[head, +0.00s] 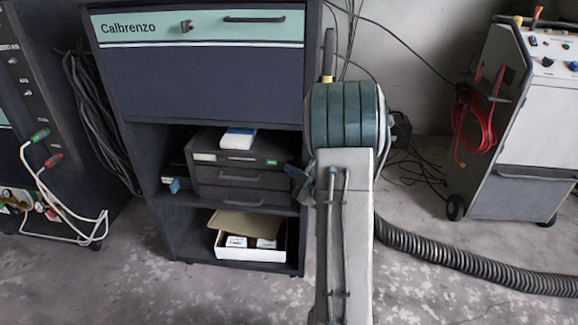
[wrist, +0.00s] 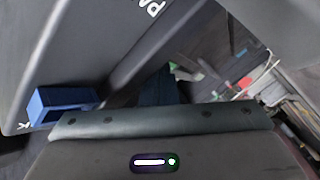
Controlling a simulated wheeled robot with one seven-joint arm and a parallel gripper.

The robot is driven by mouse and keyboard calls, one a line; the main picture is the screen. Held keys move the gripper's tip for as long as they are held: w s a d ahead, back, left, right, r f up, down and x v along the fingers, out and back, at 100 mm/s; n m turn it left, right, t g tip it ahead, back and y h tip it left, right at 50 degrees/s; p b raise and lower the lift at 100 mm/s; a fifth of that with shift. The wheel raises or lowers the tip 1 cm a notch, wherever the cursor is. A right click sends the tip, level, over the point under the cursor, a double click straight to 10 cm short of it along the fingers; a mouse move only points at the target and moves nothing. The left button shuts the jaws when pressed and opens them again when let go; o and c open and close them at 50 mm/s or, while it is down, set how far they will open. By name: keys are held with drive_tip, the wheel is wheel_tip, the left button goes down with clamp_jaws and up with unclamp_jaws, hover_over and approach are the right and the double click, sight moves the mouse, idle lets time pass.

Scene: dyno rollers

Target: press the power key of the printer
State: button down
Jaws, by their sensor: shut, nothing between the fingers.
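The printer (head: 240,178) is a dark grey box on the middle shelf of the dark cabinet. It has a small pale panel at its front upper left and a green label at its upper right. I cannot make out which mark is the power key. My gripper (head: 296,175) is shut and empty at the printer's right front side, partly behind my arm. I cannot tell whether it touches the printer. In the wrist view, a dark blue-green shape, seemingly my gripper (wrist: 162,85), shows above my wrist body, and no power key can be made out.
The cabinet (head: 210,80) frames the shelf closely. A white and blue packet (head: 238,138) lies on the printer. A white open box (head: 250,245) sits on the lower shelf. A wheeled cart (head: 530,170) and a ribbed hose (head: 470,265) are at right.

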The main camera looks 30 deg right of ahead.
drive_tip(key=shift+w+d+r, duration=0.3)
drive_tip(key=shift+d+r, duration=0.1)
drive_tip(key=shift+d, duration=0.1)
idle(1.1)
drive_tip(key=shift+s+a+b, duration=0.1)
drive_tip(key=shift+s+b, duration=0.05)
drive_tip(key=shift+b, duration=0.3)
drive_tip(key=shift+s+a+f+b, duration=0.2)
drive_tip(key=shift+s+a+b, duration=0.1)
drive_tip(key=shift+s, duration=0.1)
drive_tip(key=shift+s+a+b, duration=0.4)
drive_tip(key=shift+s+a, duration=0.4)
drive_tip(key=shift+s, duration=0.2)
drive_tip(key=shift+s+a+b, duration=0.35)
drive_tip(key=shift+s+a, duration=0.4)
drive_tip(key=shift+s, duration=0.2)
idle(0.7)
